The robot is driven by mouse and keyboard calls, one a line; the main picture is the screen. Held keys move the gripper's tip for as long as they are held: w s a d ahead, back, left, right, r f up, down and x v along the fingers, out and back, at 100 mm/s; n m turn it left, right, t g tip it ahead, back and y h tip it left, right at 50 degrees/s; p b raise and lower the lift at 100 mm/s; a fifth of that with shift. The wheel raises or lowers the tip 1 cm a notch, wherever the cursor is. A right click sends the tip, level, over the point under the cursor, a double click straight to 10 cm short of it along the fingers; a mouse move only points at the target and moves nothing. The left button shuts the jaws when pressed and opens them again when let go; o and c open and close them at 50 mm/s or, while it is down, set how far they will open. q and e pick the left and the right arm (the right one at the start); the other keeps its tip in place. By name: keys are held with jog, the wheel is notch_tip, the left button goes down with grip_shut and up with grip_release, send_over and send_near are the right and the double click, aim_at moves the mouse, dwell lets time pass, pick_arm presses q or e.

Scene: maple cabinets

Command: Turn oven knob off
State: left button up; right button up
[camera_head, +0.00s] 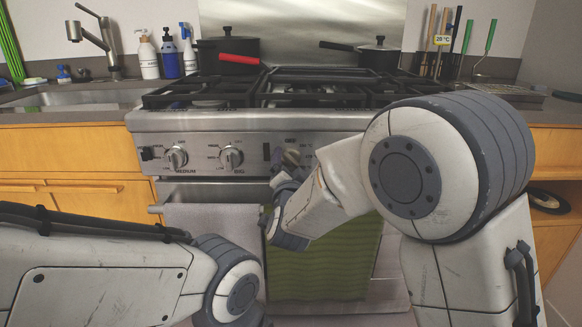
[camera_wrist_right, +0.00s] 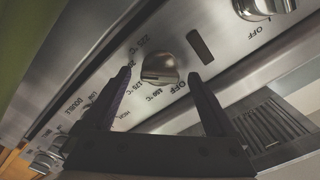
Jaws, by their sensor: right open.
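The oven knob (camera_wrist_right: 160,68) is a round silver dial, with temperature marks and the word OFF around it, in the right wrist view. My right gripper (camera_wrist_right: 159,75) is open, with one dark finger on each side of the knob. I cannot tell whether the fingers touch it. In the head view the right gripper (camera_head: 286,168) is at the middle of the stove's front panel and largely covers this knob. My left arm shows at the lower left of the head view, but its gripper is out of view.
Two other knobs, marked MEDIUM (camera_head: 176,158) and BIG (camera_head: 231,158), sit to the left on the panel. A green towel (camera_head: 325,270) hangs below. Pots, including one with a red handle (camera_head: 228,55), stand on the stove top (camera_head: 205,120).

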jog(key=c, duration=1.4)
